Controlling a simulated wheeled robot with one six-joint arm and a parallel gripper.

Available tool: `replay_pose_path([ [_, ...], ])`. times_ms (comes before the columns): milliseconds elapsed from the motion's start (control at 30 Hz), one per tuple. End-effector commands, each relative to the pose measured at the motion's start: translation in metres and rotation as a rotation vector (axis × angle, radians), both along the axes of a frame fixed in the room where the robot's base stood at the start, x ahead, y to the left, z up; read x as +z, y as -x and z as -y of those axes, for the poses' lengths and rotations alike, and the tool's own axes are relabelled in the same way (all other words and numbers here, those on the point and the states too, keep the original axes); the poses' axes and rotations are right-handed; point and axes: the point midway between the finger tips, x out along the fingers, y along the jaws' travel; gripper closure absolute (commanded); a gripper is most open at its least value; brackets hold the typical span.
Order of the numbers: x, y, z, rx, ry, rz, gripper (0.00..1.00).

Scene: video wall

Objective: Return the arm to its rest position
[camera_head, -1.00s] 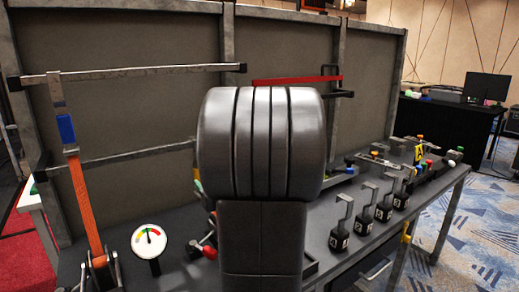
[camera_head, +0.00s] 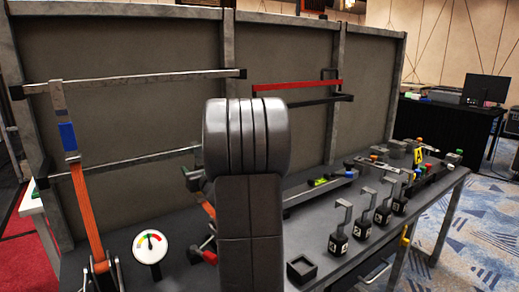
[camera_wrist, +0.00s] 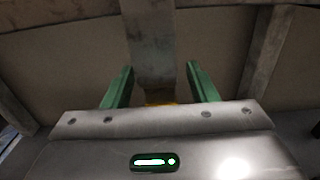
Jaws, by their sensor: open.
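My gripper (camera_wrist: 159,66) is open, with its two green fingers apart in the wrist view. Nothing is held between them. A grey metal upright (camera_wrist: 150,50) of the wall frame shows behind the gap, and a bit of yellow shows low between the fingers. My dark arm stands upright in the middle of the head view, in front of the bench (camera_head: 340,262). The gripper is hidden behind it there.
A grey back panel (camera_head: 120,60) with metal rails rises behind the bench. An orange-and-blue strap lever (camera_head: 85,200) and a dial gauge (camera_head: 150,246) stand left. Several numbered levers (camera_head: 362,222) and a small black tray (camera_head: 301,269) are right of my arm.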

Motion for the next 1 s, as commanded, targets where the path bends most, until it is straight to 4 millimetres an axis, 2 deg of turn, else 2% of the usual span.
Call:
replay_pose_path([
  [33,0.011,0.0,0.0,0.0,0.001,-0.001,0.47],
  [67,0.013,0.002,0.002,-0.001,0.0,0.0,0.47],
  [133,0.006,0.014,0.01,-0.002,0.0,0.0,0.47],
  [700,0.008,0.099,0.068,-0.003,0.0,0.0,0.47],
  [1000,0.008,0.123,0.084,-0.001,-0.001,-0.001,0.47],
])
